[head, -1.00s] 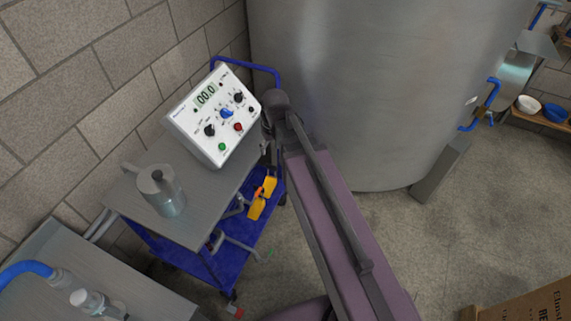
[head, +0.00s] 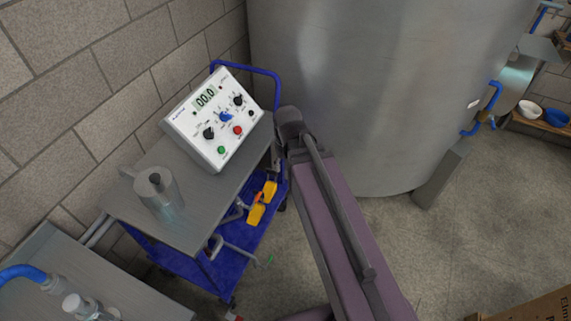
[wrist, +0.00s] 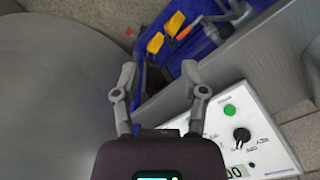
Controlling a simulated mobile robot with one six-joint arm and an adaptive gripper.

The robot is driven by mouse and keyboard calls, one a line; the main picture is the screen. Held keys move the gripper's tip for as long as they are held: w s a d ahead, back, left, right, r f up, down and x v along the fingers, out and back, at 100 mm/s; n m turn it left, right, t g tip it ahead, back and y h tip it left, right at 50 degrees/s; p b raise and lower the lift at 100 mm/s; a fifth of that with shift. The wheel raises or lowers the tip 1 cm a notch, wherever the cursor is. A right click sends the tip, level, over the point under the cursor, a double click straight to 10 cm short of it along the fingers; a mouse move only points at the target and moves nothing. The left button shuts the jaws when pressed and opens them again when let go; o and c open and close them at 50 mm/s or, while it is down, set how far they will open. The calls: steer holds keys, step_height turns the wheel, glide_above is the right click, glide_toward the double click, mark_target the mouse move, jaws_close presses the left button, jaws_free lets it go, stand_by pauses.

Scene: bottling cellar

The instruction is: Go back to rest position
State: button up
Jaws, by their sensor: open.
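My gripper (wrist: 160,75) is open and empty in the wrist view, its two fingers spread apart. Between and beyond the fingers are the trolley's edge and the floor. The white control box (head: 213,118) with a 00.0 display stands on the trolley's top shelf, and it also shows in the wrist view (wrist: 240,125), partly behind the right finger. In the head view my arm reaches up from the bottom, right of the trolley, and my gripper's fingers are hidden there.
A large steel tank (head: 370,80) stands close behind my arm. The trolley (head: 200,220) carries a metal jug (head: 160,195) on top and yellow-handled items (head: 262,203) on its blue lower shelf. A cardboard box (head: 535,306) is at bottom right. The floor (head: 460,235) between is clear.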

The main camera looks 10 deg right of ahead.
steer(key=s+d, duration=0.1)
steer(key=s+m, duration=0.1)
steer(key=shift+s+d, duration=0.35)
